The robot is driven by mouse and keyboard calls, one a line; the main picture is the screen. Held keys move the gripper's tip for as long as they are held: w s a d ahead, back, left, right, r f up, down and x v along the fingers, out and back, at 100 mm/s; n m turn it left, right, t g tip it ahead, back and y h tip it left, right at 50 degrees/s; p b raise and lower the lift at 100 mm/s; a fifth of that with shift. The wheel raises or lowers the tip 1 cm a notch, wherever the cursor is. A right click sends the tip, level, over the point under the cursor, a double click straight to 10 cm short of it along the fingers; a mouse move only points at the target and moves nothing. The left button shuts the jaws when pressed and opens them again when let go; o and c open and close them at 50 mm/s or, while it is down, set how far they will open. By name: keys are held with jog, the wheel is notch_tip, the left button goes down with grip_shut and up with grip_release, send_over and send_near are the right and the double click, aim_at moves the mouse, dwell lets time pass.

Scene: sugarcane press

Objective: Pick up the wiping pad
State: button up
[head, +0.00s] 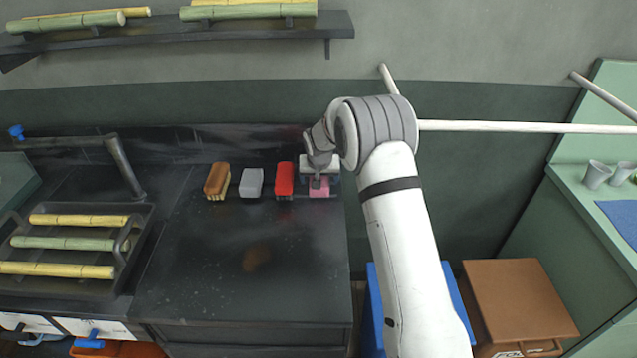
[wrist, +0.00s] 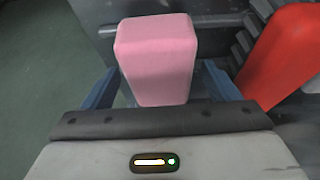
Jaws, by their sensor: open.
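A pink block-shaped pad (head: 319,191) stands at the right end of a row at the back of the dark counter. My gripper (head: 319,177) is right at it, above and partly covering it. In the wrist view the pink pad (wrist: 157,58) stands between the two blue-grey fingers of my open gripper (wrist: 160,80). Gaps show beside the pad, and its lower end is hidden by my gripper's body. A pale grey block (head: 251,183) stands farther left in the row. No label tells which block is the wiping pad.
A red brush (head: 285,180) is close on the pink pad's left and also shows at the right of the wrist view (wrist: 285,58). A brown brush (head: 217,181) ends the row. A rack (head: 122,262) holds cane at left. The counter's front is clear apart from a brown stain.

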jog(key=shift+f+b, duration=0.25)
jog(key=shift+b, duration=0.15)
dwell(0.5)
jog(key=c, duration=1.1)
jog(key=shift+r, duration=0.1)
jog(key=shift+c, duration=0.2)
jog(key=shift+r+p, duration=0.5)
jog(key=shift+r, duration=0.05)
notch_tip(320, 180, up, 9)
jog(key=shift+r+b, duration=0.15)
jog(key=shift+b, duration=0.4)
